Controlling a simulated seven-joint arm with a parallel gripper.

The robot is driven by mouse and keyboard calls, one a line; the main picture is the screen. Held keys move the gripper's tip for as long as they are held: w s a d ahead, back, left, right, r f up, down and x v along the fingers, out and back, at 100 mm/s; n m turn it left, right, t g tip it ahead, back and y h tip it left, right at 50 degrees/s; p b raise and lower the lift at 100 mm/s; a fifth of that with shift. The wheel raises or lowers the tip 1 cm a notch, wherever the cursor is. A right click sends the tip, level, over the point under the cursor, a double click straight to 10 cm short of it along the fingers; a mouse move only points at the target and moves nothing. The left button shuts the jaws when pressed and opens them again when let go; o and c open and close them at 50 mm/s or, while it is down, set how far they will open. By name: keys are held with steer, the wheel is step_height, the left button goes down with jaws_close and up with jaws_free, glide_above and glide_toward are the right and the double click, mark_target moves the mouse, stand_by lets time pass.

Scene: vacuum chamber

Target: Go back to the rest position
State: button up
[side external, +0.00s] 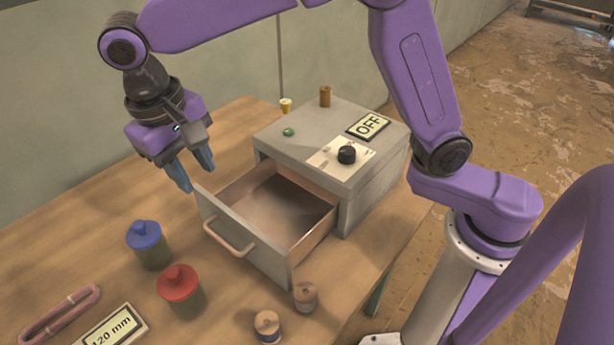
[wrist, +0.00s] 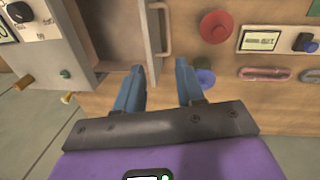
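My gripper (side external: 194,172) hangs in the air just left of the open drawer's front, above the wooden table. The drawer's inside looks empty in the side view. The drawer handle (wrist: 159,28) also shows in the wrist view, beyond the fingertips and apart from them.
A blue-lidded jar (side external: 147,243) and a red-lidded jar (side external: 181,289) stand left of the drawer. Two small wooden-topped pieces (side external: 305,297) stand in front of it. A "120 mm" display (side external: 112,330) and a pink loop (side external: 62,313) lie front left. The box's sign (side external: 369,126) reads OFF.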

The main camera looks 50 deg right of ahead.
steer(key=s+d+f+n, duration=0.1)
steer(key=s+d+n, duration=0.3)
steer(key=s+d, duration=0.3)
steer(key=s+d+f+n+y, duration=0.1)
steer(key=s+d+f+n, duration=0.1)
steer(key=s+d, duration=0.6)
steer(key=s+d+f+n+y, duration=0.1)
steer(key=s+d+n, duration=0.4)
steer(key=d, duration=0.6)
steer(key=shift+s+f+n, duration=0.3)
steer(key=shift+s+f, duration=0.45)
steer(key=shift+s, duration=0.45)
